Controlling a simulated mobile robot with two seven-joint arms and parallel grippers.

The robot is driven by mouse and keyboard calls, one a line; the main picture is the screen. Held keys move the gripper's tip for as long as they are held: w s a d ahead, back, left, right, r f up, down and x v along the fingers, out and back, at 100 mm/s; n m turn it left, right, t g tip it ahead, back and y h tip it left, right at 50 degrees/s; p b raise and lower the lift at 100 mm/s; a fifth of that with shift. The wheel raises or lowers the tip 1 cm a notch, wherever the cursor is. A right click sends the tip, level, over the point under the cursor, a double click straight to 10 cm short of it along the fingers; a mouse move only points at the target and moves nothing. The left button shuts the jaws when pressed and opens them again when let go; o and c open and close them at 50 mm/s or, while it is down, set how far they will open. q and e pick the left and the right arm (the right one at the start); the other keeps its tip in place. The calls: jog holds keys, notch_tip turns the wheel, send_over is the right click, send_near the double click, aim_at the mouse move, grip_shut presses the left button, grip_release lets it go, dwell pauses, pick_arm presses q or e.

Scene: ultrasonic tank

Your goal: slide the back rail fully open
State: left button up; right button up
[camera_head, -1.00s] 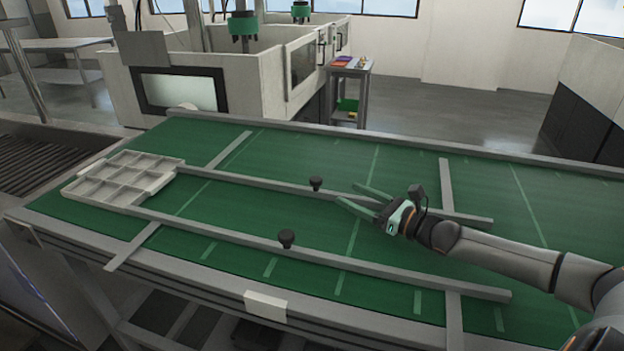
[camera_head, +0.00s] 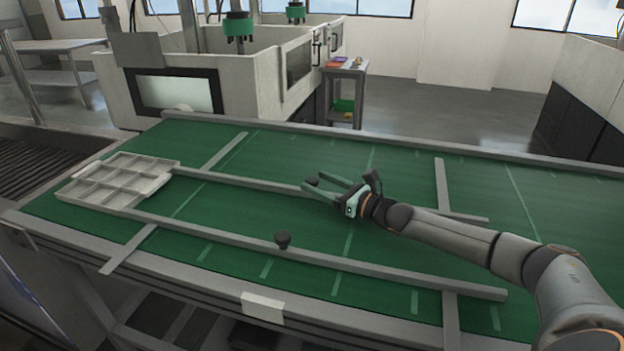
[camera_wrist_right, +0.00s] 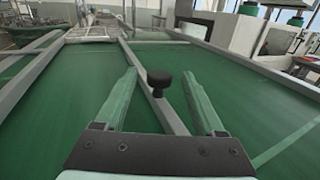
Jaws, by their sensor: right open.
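The back rail (camera_head: 241,182) is a long grey bar lying across the green belt, with a black knob (camera_head: 312,181) standing on it. My right gripper (camera_head: 316,184) is open at this knob. In the right wrist view the knob (camera_wrist_right: 158,79) stands between the two green fingertips, with a gap on each side, and the back rail (camera_wrist_right: 134,62) runs away beneath it. The rail's right part is partly hidden behind my right arm in the head view. My left gripper is not in view.
The front rail (camera_head: 380,267) with its own black knob (camera_head: 283,239) lies nearer on the green belt (camera_head: 215,218). A pale compartment tray (camera_head: 118,180) sits at the rails' left ends. Grey cross bars (camera_head: 440,185) lie across the belt. Belt between the rails is clear.

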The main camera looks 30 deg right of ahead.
jog(key=shift+x, duration=1.25)
grip_shut()
dwell(0.7)
